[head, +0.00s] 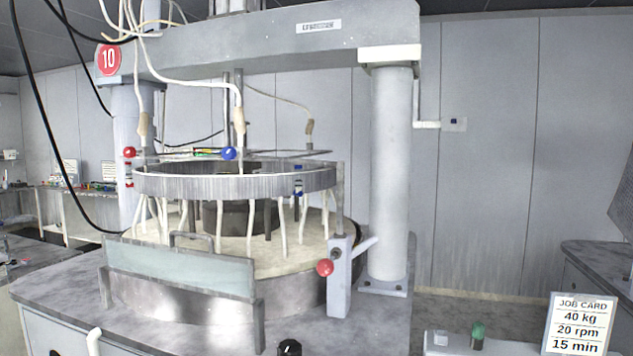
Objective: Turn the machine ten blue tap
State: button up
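A blue ball (229,153), seemingly the blue tap's knob, shows at the upper rim of the raised metal ring (235,183), below a hanging white hose. Its lever and turn position are too small to tell. Small blue parts (298,168) also show at the ring's right side. My gripper is not in view.
A red ball (129,152) is at the ring's left, and a red ball-ended lever (325,267) is on the front right post. A pale guard panel (180,268) stands before the basin.

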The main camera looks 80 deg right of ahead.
aim_at(228, 153)
jog(key=u, duration=0.7)
jog(key=k, duration=0.15)
jog(key=z, duration=2.75)
jog(key=k, duration=0.95)
jog(key=u, duration=0.15)
jog(key=i, duration=0.65)
